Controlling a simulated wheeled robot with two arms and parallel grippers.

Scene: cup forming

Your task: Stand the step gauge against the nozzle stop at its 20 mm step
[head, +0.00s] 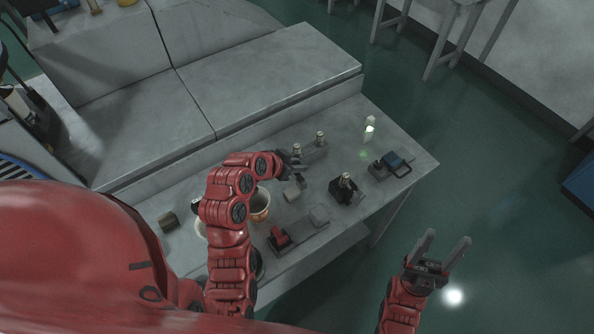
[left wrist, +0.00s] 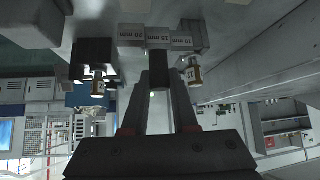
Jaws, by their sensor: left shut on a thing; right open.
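The step gauge (left wrist: 158,38) is a pale grey stepped block marked 20, 15 and 10 mm, with a dark grip. It shows upside down in the left wrist view. My left gripper (left wrist: 162,85) is shut on its dark grip. In the head view my left gripper (head: 300,172) is low over the table, its fingertips partly hidden. A black block with a brass nozzle (head: 345,183) stands to its right; it also shows in the left wrist view (left wrist: 95,55), left of the 20 mm end. I cannot tell whether they touch. My right gripper (head: 443,252) is open, empty and off the table.
A grey fixture with two brass pieces (head: 310,152) lies behind my left gripper. An orange-rimmed cup (head: 260,207), a base with a red part (head: 281,238) and a blue-handled tool (head: 397,164) are around it. A small glowing bottle (head: 369,130) stands farther back.

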